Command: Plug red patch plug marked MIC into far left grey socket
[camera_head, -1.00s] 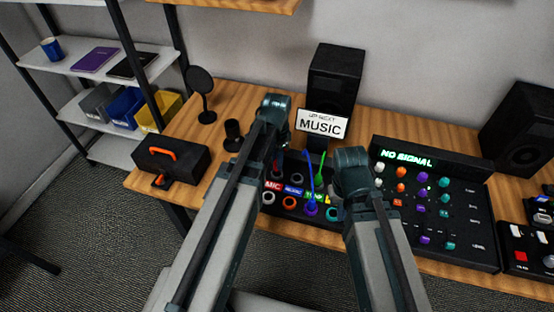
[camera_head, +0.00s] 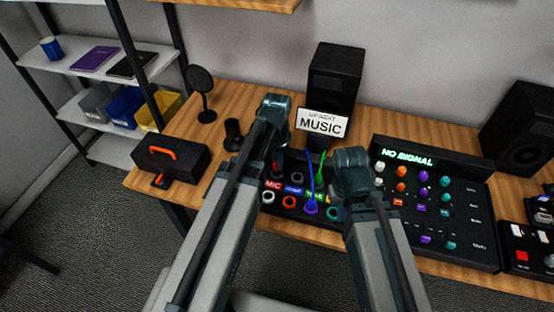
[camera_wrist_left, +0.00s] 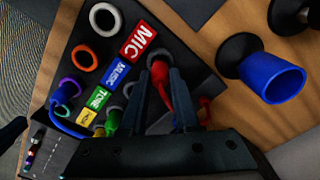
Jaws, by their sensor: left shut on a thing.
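The red plug (camera_wrist_left: 159,73) is between the fingers of my left gripper (camera_wrist_left: 162,98), which is shut on it. It is at a grey ring beside the red MIC label (camera_wrist_left: 138,40); I cannot tell whether it is seated or lifted. A red cable (camera_wrist_left: 184,104) shows behind the fingers. The far left grey socket (camera_wrist_left: 103,18) is empty; it also shows in the head view (camera_head: 268,197), at the front left of the patch panel (camera_head: 284,212). My left arm hides part of the panel. My right arm is over the panel's right side, its fingers hidden.
Blue (camera_head: 311,178) and green (camera_head: 322,165) cables stand up from the panel near my right arm. An orange ring socket (camera_wrist_left: 84,58) is beside the grey one. A black mixer (camera_head: 430,215) is to the right, a black toolbox (camera_head: 172,160) to the left.

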